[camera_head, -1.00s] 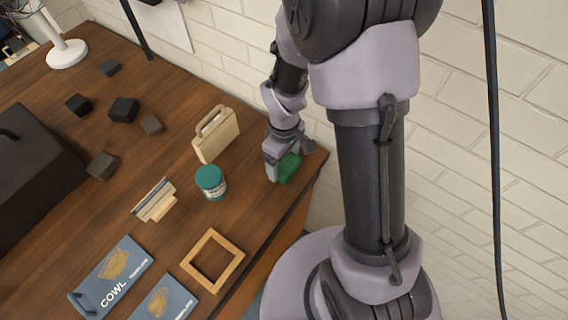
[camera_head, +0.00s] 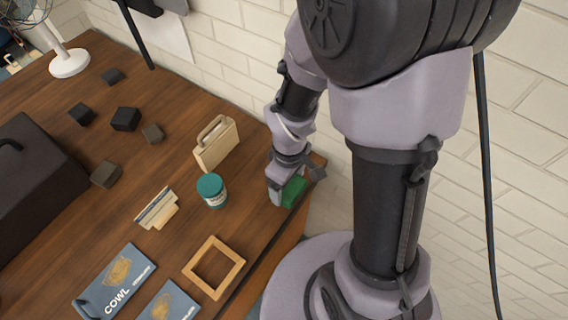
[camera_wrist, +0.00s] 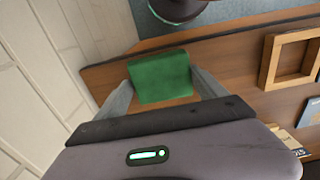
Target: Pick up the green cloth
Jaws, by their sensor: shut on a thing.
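The green cloth (camera_head: 293,191) is a small folded block at the right end of the wooden table. In the wrist view the cloth (camera_wrist: 161,77) sits between the two grey fingers of my gripper (camera_wrist: 162,90), with a finger against each side. In the head view my gripper (camera_head: 290,188) is at the table's right corner, shut on the cloth. Part of the cloth is hidden by a finger there. I cannot tell whether the cloth is clear of the tabletop.
A teal-lidded jar (camera_head: 212,190) and a wooden case with a handle (camera_head: 216,146) stand left of my gripper. A square wooden frame (camera_head: 236,258) lies near the front edge. Dark blocks (camera_head: 125,119) and a black box (camera_head: 30,190) are farther left. A brick wall borders the table.

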